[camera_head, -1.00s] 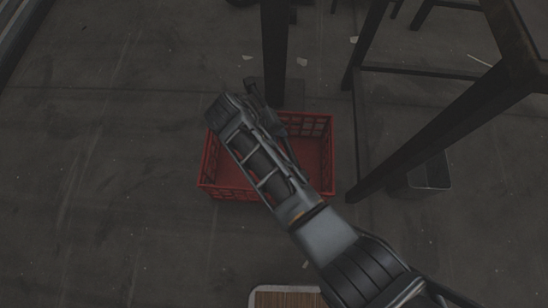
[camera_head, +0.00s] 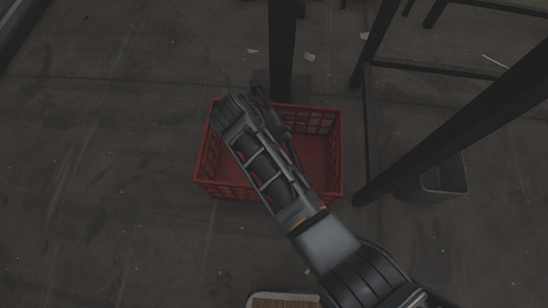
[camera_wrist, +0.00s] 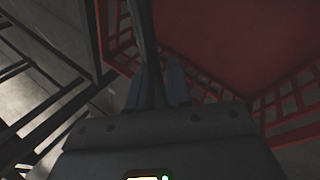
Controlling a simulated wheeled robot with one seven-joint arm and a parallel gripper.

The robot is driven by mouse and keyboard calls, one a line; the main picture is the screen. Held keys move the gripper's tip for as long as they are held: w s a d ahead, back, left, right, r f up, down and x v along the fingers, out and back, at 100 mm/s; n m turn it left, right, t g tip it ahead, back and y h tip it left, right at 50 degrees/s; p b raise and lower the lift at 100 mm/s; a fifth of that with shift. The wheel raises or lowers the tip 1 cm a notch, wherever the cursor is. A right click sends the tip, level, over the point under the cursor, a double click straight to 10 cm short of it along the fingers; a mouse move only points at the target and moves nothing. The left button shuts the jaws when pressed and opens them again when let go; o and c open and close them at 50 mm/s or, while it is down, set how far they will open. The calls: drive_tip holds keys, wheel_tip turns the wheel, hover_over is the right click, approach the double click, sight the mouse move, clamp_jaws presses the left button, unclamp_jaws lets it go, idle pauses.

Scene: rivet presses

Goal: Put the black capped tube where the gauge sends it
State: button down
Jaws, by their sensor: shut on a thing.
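My gripper (camera_wrist: 157,88) shows in the wrist view with its two blue-grey fingers close together. A slender dark rod-like thing (camera_wrist: 144,38) stands between the fingers and runs up out of the picture. It fits the black capped tube, but its cap and ends cannot be made out. In the head view my arm reaches over the red crate and hides part of it; the fingertips and the tube are not clear there. The gauge is not seen in these frames.
A red open crate (camera_head: 335,151) stands on the dark floor; its red bottom (camera_wrist: 240,35) looks bare where visible. A dark post (camera_head: 281,50) rises behind it. A dark metal frame (camera_head: 365,135) and a grey bin (camera_head: 446,172) are to the right. Floor at left is clear.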

drive_tip(key=c, duration=1)
unclamp_jaws()
drive_tip(key=shift+o, duration=0.2)
drive_tip(key=p+v, duration=0.3)
drive_tip(key=v, duration=0.5)
drive_tip(key=shift+p, duration=0.3)
drive_tip(key=shift+f, duration=0.1)
